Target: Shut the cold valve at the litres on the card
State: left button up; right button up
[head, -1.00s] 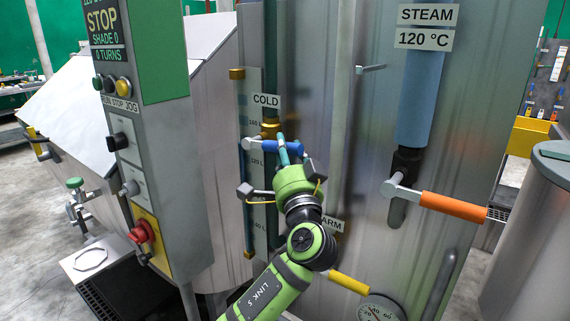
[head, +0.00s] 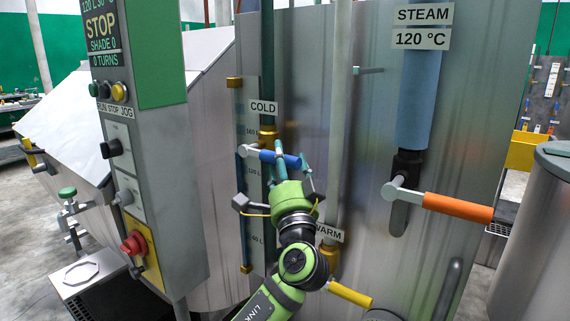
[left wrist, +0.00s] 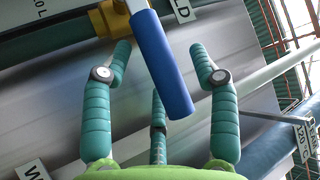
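The cold valve has a blue handle (head: 280,159) on a grey lever under the COLD label (head: 263,107). In the head view the handle lies nearly level, its free end tilting slightly down to the right. My left gripper (head: 280,178) is just below and in front of it. In the left wrist view the blue handle (left wrist: 163,65) lies between the spread teal fingers of my left gripper (left wrist: 165,62), with gaps on both sides. Beside the valve is a level gauge (head: 254,205) with litre marks; its blue column reaches near the 120 L mark. My right gripper is not in view.
The warm valve's yellow handle (head: 350,294) is below right, close to my left arm. The steam valve's orange handle (head: 457,208) juts out at right. A control panel (head: 160,170) stands at left; its display (head: 101,30) reads STOP, SHADE 0, 0 TURNS under a partly cropped 120 L line.

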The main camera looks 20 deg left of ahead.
pick_arm(q)
jog(key=shift+s+f, duration=0.1)
jog(key=v, duration=1.2)
